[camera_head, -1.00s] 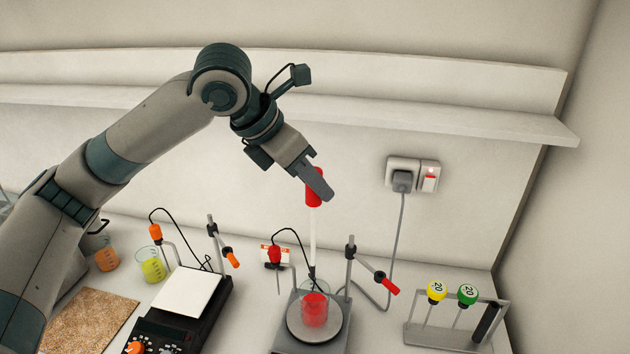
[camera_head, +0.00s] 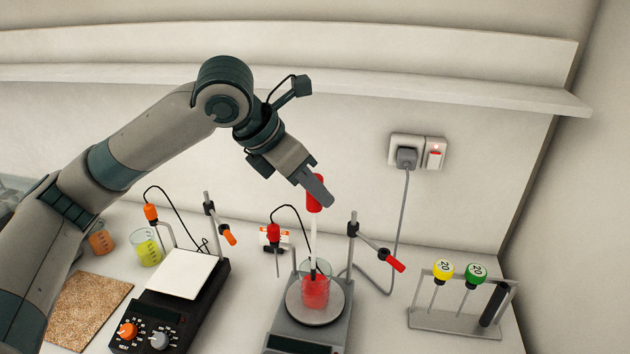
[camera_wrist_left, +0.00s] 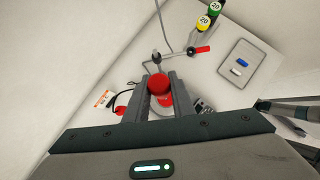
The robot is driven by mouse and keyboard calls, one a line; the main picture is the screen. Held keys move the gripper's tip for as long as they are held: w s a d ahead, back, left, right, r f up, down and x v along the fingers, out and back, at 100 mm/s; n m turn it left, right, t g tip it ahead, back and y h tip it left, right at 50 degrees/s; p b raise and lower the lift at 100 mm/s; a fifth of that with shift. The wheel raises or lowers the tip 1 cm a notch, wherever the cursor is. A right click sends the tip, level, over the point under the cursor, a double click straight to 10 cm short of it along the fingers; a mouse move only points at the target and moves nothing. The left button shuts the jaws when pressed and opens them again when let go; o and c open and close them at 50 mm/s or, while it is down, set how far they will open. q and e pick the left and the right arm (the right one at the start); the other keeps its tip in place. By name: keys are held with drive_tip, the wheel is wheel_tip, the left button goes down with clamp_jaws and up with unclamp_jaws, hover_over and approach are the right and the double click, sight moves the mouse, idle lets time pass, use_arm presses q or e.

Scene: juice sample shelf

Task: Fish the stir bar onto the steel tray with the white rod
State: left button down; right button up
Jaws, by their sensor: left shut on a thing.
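My left gripper (camera_head: 316,184) is shut on the red handle (camera_head: 315,200) of the white rod (camera_head: 313,236). It holds the rod nearly upright above the beaker of red liquid (camera_head: 316,291), and the rod's lower end reaches into the beaker. The handle's round red top (camera_wrist_left: 158,84) shows between the fingers in the left wrist view. The grey steel tray (camera_wrist_left: 255,55) shows there at the upper right, with a small blue piece (camera_wrist_left: 242,62) and a small white piece (camera_wrist_left: 236,72) on it. No stir bar can be made out in the red liquid. My right gripper is not in view.
The beaker stands on a round-plated stirrer (camera_head: 300,338) with a clamp stand (camera_head: 352,240) beside it. A white-topped stirrer (camera_head: 182,274) is to the left, with orange (camera_head: 101,240) and yellow (camera_head: 147,248) beakers behind. A rack (camera_head: 440,321) with yellow and green-topped tools stands right.

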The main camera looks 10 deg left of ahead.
use_arm(q)
drive_tip(key=shift+f, duration=0.75)
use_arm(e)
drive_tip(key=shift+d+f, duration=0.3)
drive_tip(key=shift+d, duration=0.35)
use_arm(q)
drive_tip(key=shift+f+b, duration=0.3)
drive_tip(key=shift+f, duration=0.2)
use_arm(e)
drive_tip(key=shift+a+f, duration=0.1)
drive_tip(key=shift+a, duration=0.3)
use_arm(q)
drive_tip(key=shift+f, duration=0.15)
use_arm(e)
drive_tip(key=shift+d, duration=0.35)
use_arm(q)
drive_tip(key=shift+w+d+r+p, duration=0.1)
drive_tip(key=shift+d+r+p, duration=0.05)
drive_tip(key=shift+r+p, duration=0.45)
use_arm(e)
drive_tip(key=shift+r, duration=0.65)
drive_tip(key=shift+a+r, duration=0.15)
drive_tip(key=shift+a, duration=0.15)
use_arm(q)
drive_tip(key=shift+r, duration=0.1)
